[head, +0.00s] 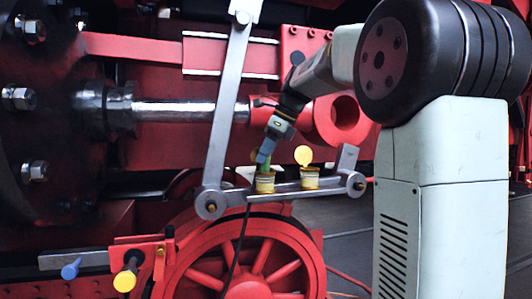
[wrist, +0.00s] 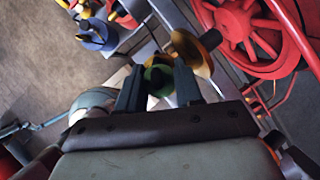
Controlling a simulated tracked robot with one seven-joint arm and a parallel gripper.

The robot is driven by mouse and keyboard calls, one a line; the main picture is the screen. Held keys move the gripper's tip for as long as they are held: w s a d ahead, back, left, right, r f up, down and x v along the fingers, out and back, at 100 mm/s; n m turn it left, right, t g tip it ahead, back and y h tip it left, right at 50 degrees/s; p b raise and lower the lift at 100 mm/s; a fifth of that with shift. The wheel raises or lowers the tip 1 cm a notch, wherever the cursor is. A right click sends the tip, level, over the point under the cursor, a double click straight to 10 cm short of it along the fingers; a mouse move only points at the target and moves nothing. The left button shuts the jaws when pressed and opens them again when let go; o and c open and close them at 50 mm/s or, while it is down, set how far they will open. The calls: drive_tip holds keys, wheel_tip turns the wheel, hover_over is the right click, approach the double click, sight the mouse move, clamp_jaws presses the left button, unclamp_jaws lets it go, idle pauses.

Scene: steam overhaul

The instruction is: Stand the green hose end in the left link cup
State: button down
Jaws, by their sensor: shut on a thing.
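My gripper (head: 264,157) is shut on the green hose end (wrist: 158,76), which sits between the two fingers in the wrist view. In the head view the gripper points down just over the left link cup (head: 265,183), a small cream and brass cup on the grey link. A bit of green shows between the fingertips and the cup rim. I cannot tell whether the hose end is inside the cup or just above it. The right link cup (head: 310,179) stands beside it, with a round yellow piece (head: 303,155) above its rim.
The grey link (head: 287,188) lies under both cups, joined to a slanting grey rod (head: 229,110) on the left. A red rod end with a hole (head: 322,121) is behind the arm. A red spoked wheel (head: 245,262) is below. A thin dark hose (head: 238,250) hangs in front of it.

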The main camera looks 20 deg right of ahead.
idle(0.4)
drive_tip(key=c, duration=0.7)
unclamp_jaws()
drive_tip(key=shift+o, duration=0.2)
drive_tip(key=v, duration=1.4)
drive_tip(key=s+a+f+n+t+h, duration=0.1)
drive_tip(key=s+a+f+n+h, duration=0.1)
drive_tip(key=s+f+n, duration=1)
drive_tip(key=s+a+f+n+t+h, duration=0.1)
drive_tip(key=s+a+f+n+h, duration=0.1)
drive_tip(key=s+f+n, duration=0.9)
wheel_tip(320, 180, down, 9)
drive_tip(key=shift+s+a+f+n+t+h, duration=0.15)
drive_tip(key=shift+s+a+n+t+h, duration=0.2)
drive_tip(key=shift+s+a, duration=0.5)
drive_tip(key=shift+s+d, duration=0.1)
